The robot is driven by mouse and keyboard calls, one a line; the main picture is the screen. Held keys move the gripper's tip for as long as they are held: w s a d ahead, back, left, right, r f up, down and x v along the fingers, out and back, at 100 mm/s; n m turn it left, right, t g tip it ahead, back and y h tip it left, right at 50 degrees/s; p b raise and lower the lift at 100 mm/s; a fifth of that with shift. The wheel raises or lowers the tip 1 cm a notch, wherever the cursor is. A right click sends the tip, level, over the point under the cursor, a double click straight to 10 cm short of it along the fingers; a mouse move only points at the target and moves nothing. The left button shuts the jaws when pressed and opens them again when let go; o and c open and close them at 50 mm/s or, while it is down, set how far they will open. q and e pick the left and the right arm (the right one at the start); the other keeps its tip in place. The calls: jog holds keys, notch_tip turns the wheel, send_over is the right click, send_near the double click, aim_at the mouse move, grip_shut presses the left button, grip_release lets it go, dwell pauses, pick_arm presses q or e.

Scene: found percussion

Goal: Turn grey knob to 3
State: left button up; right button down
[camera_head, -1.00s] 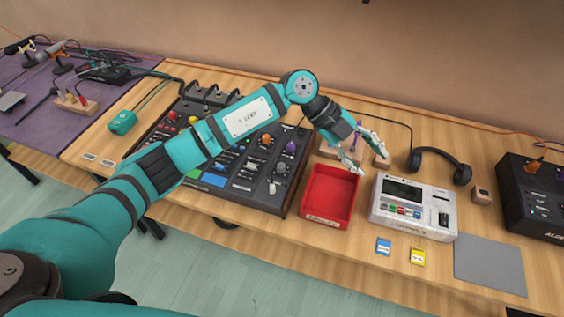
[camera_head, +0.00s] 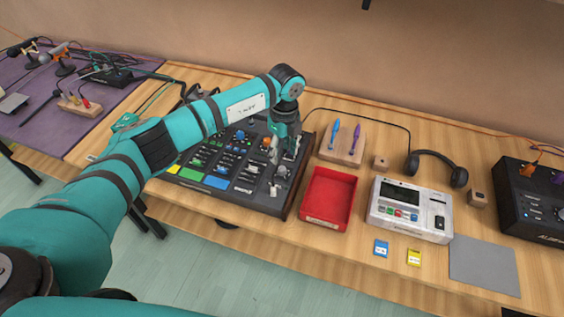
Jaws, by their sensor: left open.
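The control panel (camera_head: 247,203) is a dark box on the wooden table, with rows of knobs and coloured pads. A grey knob (camera_head: 281,171) is near its right edge. My left gripper (camera_head: 284,157) points down over the right part of the panel, open, with its fingertips just behind and above the grey knob in the picture. I cannot tell whether they touch anything. My arm and gripper hide the panel's back part and some knobs. The grey knob's setting is too small to read. My right gripper is out of view.
A red tray (camera_head: 329,224) stands just right of the panel, with a white device (camera_head: 411,228) beyond it. A wooden block (camera_head: 340,157) holds blue and purple tools behind the tray. Headphones (camera_head: 436,156) lie farther right.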

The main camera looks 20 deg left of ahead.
aim_at(282, 168)
pick_arm(q)
notch_tip(282, 168, down, 7)
jog(key=shift+s+r+p, duration=0.1)
jog(key=shift+r+p, duration=0.1)
jog(key=shift+p, duration=0.2)
grip_shut()
